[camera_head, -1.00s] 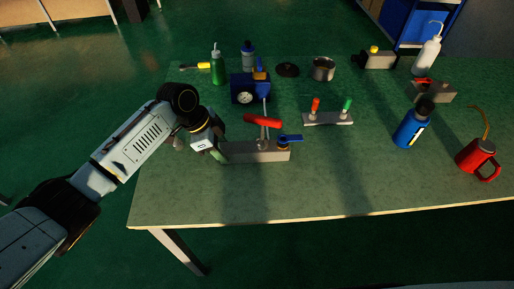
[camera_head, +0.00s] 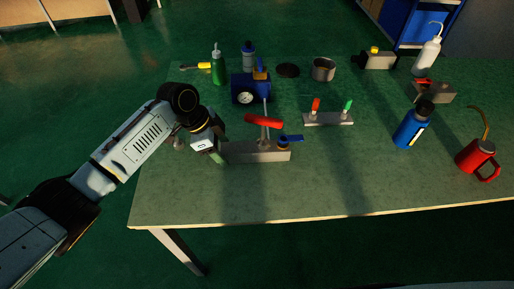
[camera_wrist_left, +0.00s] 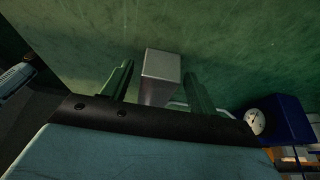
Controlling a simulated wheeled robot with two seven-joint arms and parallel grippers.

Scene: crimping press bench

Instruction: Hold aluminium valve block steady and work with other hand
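The aluminium valve block (camera_head: 240,153) is a long grey bar lying near the front left of the table, with a red lever (camera_head: 263,121) and a blue lever (camera_head: 291,138) on top. My left gripper (camera_head: 219,156) is at the block's left end. In the left wrist view, the end of the block (camera_wrist_left: 160,75) lies between the two green fingers (camera_wrist_left: 159,88). A narrow gap shows on each side, so the fingers look open around it. Most of the block is hidden there. My right gripper is not in view.
Behind the block are a blue box with a gauge (camera_head: 241,85), a green bottle (camera_head: 218,69) and a metal pot (camera_head: 323,70). A bar with red and green levers (camera_head: 328,119) is to the right, then a blue bottle (camera_head: 409,130) and a red can (camera_head: 473,156). The front table area is clear.

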